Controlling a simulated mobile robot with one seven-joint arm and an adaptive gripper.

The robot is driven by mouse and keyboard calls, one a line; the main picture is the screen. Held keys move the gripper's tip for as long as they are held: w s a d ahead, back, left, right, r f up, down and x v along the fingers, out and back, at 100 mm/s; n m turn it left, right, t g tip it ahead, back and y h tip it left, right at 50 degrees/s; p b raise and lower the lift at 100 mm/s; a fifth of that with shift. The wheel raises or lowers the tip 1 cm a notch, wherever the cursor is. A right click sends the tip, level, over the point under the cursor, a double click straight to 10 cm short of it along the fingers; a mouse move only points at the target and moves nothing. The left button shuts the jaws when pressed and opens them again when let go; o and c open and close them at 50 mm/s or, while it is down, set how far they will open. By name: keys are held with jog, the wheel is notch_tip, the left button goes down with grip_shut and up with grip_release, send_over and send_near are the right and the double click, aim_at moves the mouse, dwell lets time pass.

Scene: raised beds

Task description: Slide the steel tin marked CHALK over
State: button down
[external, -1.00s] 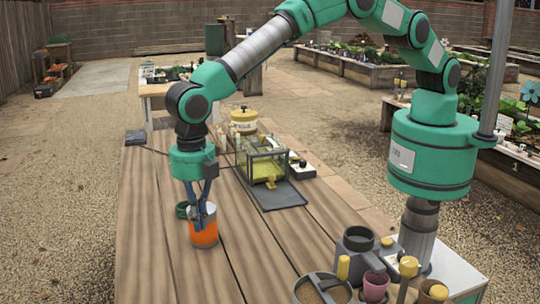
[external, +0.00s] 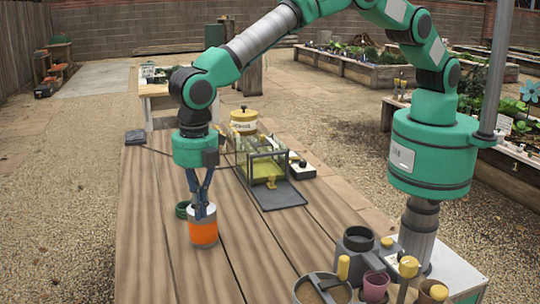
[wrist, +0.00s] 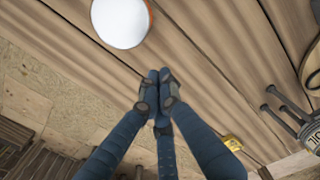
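A tin (external: 204,233) with an orange band and a pale upper part stands upright on the plank table (external: 148,262). No CHALK marking is readable on it. In the wrist view its round white top (wrist: 120,22) lies at the upper left, with a thin orange edge. My gripper (external: 201,213) points down, its fingers overlapping the tin in the external view. In the wrist view my fingertips (wrist: 158,84) are together with nothing between them, and a strip of wood shows between them and the tin. Whether they touch its side lower down cannot be told.
A green round item (external: 182,209) stands just behind the tin. Behind to the right are a glass-sided box (external: 265,163) on a dark mat and a yellow lidded canister (external: 243,122). Pots and tools (external: 375,283) crowd the front right. Planks left of the tin are clear.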

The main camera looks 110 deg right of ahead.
jog(key=s+m, duration=0.1)
jog(key=m, duration=0.1)
jog(key=m+t+b, duration=0.2)
jog(key=m+t, duration=0.1)
jog(key=m, duration=1.5)
send_near(224, 241)
jog(key=s+a+r, duration=0.2)
jog(key=s+r, duration=0.2)
jog(key=s, duration=0.1)
jog(key=shift+a+f+h, duration=0.2)
jog(key=shift+h, duration=0.2)
jog(key=shift+w+f, duration=0.1)
jog(key=shift+f, duration=0.05)
jog(key=b+x, duration=0.1)
jog(key=x, duration=0.8)
jog(key=shift+f, duration=0.25)
jog(key=shift+w+d+f, duration=0.1)
jog(key=shift+w+d, duration=0.05)
jog(key=shift+w, duration=0.3)
jog(key=shift+w+d+f, duration=0.1)
jog(key=shift+w+d, duration=0.05)
jog(key=shift+w, duration=0.35)
jog(key=shift+w+d+r+b, duration=0.1)
jog(key=shift+w+d+b, duration=0.05)
jog(key=shift+w, duration=0.35)
jog(key=shift+w+d+b, duration=0.15)
jog(key=shift+w+d, duration=0.05)
jog(key=shift+w, duration=0.35)
